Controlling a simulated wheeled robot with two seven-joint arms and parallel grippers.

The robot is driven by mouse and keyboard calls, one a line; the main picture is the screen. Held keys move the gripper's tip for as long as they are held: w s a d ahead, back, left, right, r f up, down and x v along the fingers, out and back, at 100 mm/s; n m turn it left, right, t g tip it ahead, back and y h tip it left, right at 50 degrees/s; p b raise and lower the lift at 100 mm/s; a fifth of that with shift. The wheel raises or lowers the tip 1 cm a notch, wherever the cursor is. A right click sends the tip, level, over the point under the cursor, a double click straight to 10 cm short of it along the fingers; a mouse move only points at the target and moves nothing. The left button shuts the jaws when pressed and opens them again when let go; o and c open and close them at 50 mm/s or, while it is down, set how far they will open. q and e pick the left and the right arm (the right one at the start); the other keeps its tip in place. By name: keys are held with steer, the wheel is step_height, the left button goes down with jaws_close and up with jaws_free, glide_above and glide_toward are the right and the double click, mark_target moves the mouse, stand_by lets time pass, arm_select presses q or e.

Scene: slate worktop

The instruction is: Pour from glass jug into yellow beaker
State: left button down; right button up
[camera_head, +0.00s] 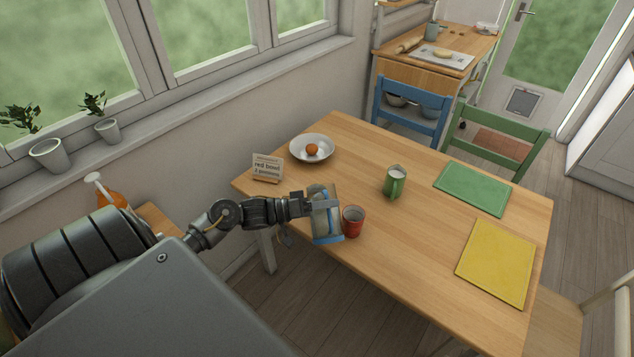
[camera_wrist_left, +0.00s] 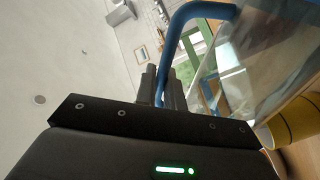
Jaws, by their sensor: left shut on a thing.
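My left gripper (camera_head: 314,204) is shut on the blue handle of the glass jug (camera_head: 325,228), at the left edge of the table. In the left wrist view the gripper (camera_wrist_left: 162,85) closes on the handle, and the clear jug (camera_wrist_left: 262,55) fills the upper right. The yellow beaker (camera_wrist_left: 294,124) shows at the right edge of that view, close to the jug and partly cut off. I cannot make it out in the head view, where the jug may hide it. I cannot tell the jug's tilt or whether liquid is flowing. My right gripper is not in view.
A red cup (camera_head: 353,221) stands just right of the jug. A green mug (camera_head: 395,183), a white bowl (camera_head: 312,149) with an orange item and a printed card (camera_head: 267,168) are farther back. Green (camera_head: 472,189) and yellow (camera_head: 497,262) mats lie at right.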

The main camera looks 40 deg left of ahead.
mark_target(330, 221)
arm_select(q)
steer(key=shift+w+a+r, duration=0.1)
steer(key=shift+r, duration=0.05)
stand_by(1.1)
steer(key=shift+s+d+m, duration=0.25)
steer(key=shift+d+m, duration=0.05)
steer(key=shift+m, duration=0.2)
steer(key=f+m, duration=0.1)
steer(key=s+d+f+m+b, duration=0.2)
steer(key=m, duration=0.1)
steer(key=shift+d+f, duration=0.15)
steer(key=shift+f, duration=0.2)
steer(key=shift+d+r, duration=0.1)
steer(key=shift+r, duration=0.15)
steer(key=shift+s+d+f+m+b, duration=0.25)
steer(key=shift+d+f+m+b, duration=0.1)
steer(key=shift+f+m, duration=0.3)
steer(key=shift+s+d+f+m+b, duration=0.25)
steer(key=shift+f+m+b, duration=0.1)
steer(key=shift+f+m, duration=0.25)
steer(key=shift+s+d+f+m+b, duration=0.2)
steer(key=shift+f+m+b, duration=0.35)
steer(key=shift+m, duration=0.2)
steer(key=shift+s+d+f+m+b, duration=0.1)
steer(key=shift+d+f+m+b, duration=0.1)
steer(key=shift+f+m+b, duration=0.4)
steer(key=shift+r, duration=0.2)
